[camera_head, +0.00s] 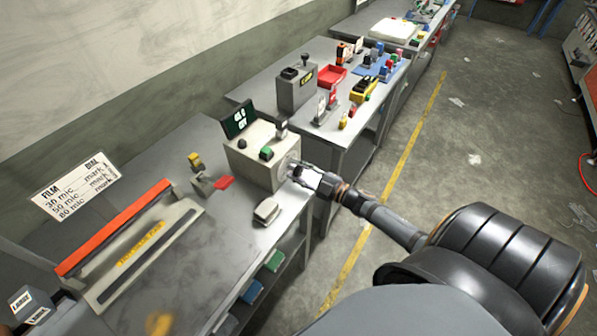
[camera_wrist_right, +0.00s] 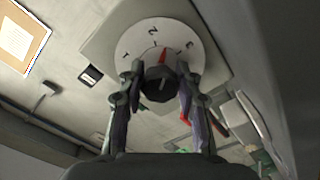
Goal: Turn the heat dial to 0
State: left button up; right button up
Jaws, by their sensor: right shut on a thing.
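The heat dial shows in the right wrist view as a white numbered disc (camera_wrist_right: 137,42) with a dark round knob (camera_wrist_right: 160,84) and a red pointer. The pointer is directed up, between the marks that look like 2 and 3. The 0 cannot be made out. My right gripper (camera_wrist_right: 158,92) is shut on the knob, one finger on each side. In the head view my right gripper (camera_head: 296,170) reaches the right face of the beige control box (camera_head: 250,165), where the dial sits.
The box carries a dark display (camera_head: 240,120) and a green button (camera_head: 266,153). A sealer with an orange bar (camera_head: 115,228) lies to the left. A small grey block (camera_head: 266,211) stands near the bench edge. A sign (camera_head: 75,190) stands behind.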

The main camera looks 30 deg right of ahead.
jog(key=n, duration=1.4)
jog(key=shift+n, duration=0.3)
jog(key=n, duration=0.3)
jog(key=shift+n, duration=0.3)
jog(key=n, duration=0.3)
jog(key=shift+s+n, duration=0.1)
jog(key=shift+n, duration=0.3)
jog(key=n, duration=0.6)
jog(key=shift+n, duration=0.4)
jog(key=o, duration=1.2)
